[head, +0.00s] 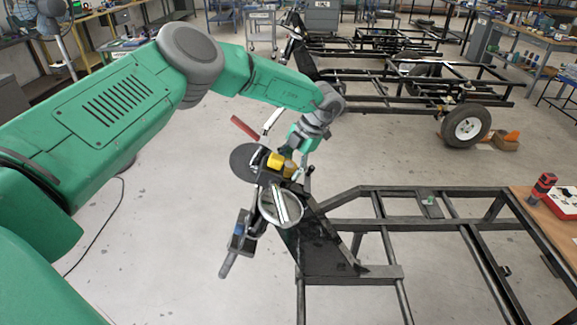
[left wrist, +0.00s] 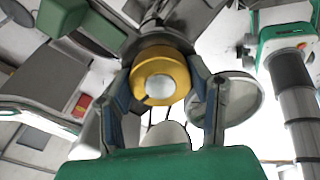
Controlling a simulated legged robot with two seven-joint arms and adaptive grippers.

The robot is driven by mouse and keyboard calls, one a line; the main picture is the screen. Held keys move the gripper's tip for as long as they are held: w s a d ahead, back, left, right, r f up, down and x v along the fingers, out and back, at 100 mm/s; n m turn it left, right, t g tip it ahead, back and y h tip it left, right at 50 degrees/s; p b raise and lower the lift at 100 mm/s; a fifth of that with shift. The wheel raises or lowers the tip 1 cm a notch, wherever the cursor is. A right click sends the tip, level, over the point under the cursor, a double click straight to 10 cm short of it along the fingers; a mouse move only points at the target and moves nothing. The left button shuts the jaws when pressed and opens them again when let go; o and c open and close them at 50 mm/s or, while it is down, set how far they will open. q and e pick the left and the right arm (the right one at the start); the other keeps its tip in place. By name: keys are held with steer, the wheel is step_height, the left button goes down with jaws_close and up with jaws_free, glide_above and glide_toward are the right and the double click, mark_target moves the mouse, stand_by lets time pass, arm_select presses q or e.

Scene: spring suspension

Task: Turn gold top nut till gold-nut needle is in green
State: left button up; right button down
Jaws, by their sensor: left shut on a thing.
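The gold top nut (left wrist: 160,76), a round yellow-gold knob with a pale centre, sits between the two fingers of my left gripper (left wrist: 163,92) in the left wrist view. The fingers are closed against its sides. In the head view my left gripper (head: 296,160) reaches down to the gold part (head: 275,160) on top of the suspension assembly and partly covers it. A round pale-rimmed disc (head: 281,206) is on the assembly just below; I cannot tell whether it is a gauge. No needle or green zone is readable. My right gripper is not in view.
A black metal frame (head: 377,223) extends right from the assembly. A wooden bench (head: 545,222) with a red-and-black tool (head: 542,188) is at the right edge. A wheeled chassis (head: 400,85) stands behind. The floor at lower left is mostly clear, with a cable (head: 100,232).

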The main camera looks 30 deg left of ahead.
arm_select(q)
steer(key=o, duration=1.2)
steer(key=shift+w+r, duration=0.2)
steer(key=shift+w, duration=0.05)
steer(key=shift+c, duration=0.2)
steer(key=shift+f, duration=0.1)
steer(key=shift+d, duration=0.1)
steer(key=shift+d+r, duration=0.1)
steer(key=shift+r, duration=0.35)
steer(key=v, duration=1.1)
steer(key=shift+w, duration=0.2)
steer(key=shift+d+f, duration=0.1)
